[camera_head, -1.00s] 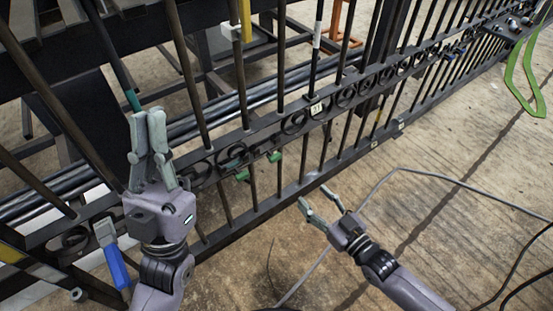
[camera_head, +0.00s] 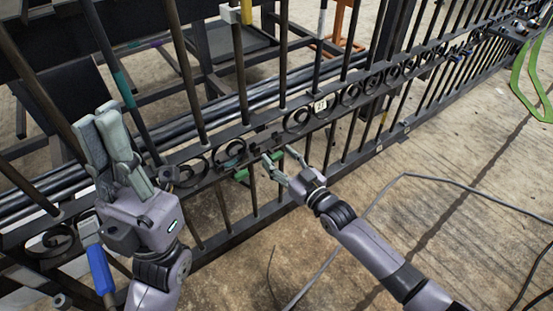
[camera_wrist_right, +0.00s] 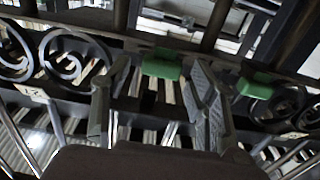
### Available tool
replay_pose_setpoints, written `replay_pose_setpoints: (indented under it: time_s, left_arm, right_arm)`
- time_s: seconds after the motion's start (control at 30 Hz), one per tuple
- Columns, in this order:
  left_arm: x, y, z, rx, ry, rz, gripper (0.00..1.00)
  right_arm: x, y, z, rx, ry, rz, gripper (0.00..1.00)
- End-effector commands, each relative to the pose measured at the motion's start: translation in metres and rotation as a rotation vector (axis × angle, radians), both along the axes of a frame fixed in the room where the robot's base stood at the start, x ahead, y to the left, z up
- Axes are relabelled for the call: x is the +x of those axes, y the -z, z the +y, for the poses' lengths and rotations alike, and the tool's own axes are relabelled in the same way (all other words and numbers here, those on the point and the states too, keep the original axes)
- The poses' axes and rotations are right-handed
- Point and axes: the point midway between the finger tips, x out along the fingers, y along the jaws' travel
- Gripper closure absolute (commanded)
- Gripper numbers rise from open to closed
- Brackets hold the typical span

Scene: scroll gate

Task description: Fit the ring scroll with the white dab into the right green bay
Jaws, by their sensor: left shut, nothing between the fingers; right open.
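The black gate band holds scrolls, including one (camera_head: 190,172) at left and one (camera_head: 232,152) right of it. I cannot make out a white dab on any scroll. Two green blocks sit at the band's lower edge: the left one (camera_head: 240,175) and the right one (camera_wrist_right: 160,65), which lies between my right fingers in the wrist view. My right gripper (camera_head: 280,157) is open at the band; it also shows in the wrist view (camera_wrist_right: 155,100). Whether it touches the block, I cannot tell. My left gripper (camera_head: 97,122) is shut and empty, in front of the bars at left.
A numbered tag (camera_head: 320,105) sits on the band right of my right gripper. A blue-handled tool (camera_head: 101,270) is at lower left. A grey cable (camera_head: 440,180) lies on the floor at right. Vertical bars rise above and below the band.

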Motion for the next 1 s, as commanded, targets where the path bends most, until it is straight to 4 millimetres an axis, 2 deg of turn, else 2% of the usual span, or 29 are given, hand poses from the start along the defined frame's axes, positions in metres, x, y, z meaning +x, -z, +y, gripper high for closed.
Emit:
replay_pose_setpoints:
  time_s: [0.2,0.5,1.0]
  left_arm:
    - [0.001,-0.003,-0.001,0.002,-0.001,-0.025,1.0]
    - [0.002,-0.004,-0.001,0.003,-0.001,-0.025,1.0]
    - [0.002,-0.004,-0.001,0.002,0.0,-0.026,1.0]
  right_arm:
    - [0.015,0.001,0.01,-0.002,0.0,0.001,0.47]
    - [0.016,0.0,0.011,-0.001,0.0,0.0,0.47]
    - [0.016,0.0,0.011,-0.001,0.0,0.001,0.8]
